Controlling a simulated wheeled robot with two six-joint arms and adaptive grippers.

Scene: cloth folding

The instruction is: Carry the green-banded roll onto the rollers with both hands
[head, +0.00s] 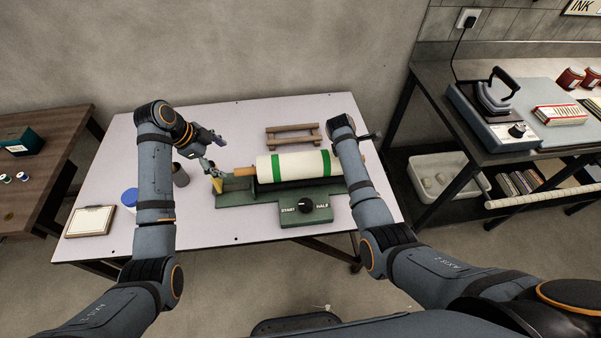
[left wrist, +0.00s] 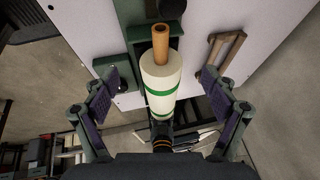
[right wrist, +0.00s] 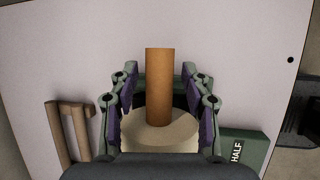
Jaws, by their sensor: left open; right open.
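The cream roll with green bands (head: 298,166) lies lengthwise over the green roller machine (head: 270,200), just above or on its dark rollers; I cannot tell which. A brown core sticks out at each end. My left gripper (head: 218,163) is open beyond the roll's left end, apart from the core (head: 240,172). In the left wrist view the roll (left wrist: 161,78) shows between and beyond the spread fingers. My right gripper (right wrist: 160,88) is open, with the right core end (right wrist: 159,75) between its fingers. In the head view my right arm mostly hides that gripper.
A wooden rack (head: 292,135) lies behind the machine. A dark cup (head: 180,175), a blue-lidded jar (head: 130,199) and a small framed pad (head: 90,221) stand at the table's left. A bench with a heat press (head: 495,120) is at the right.

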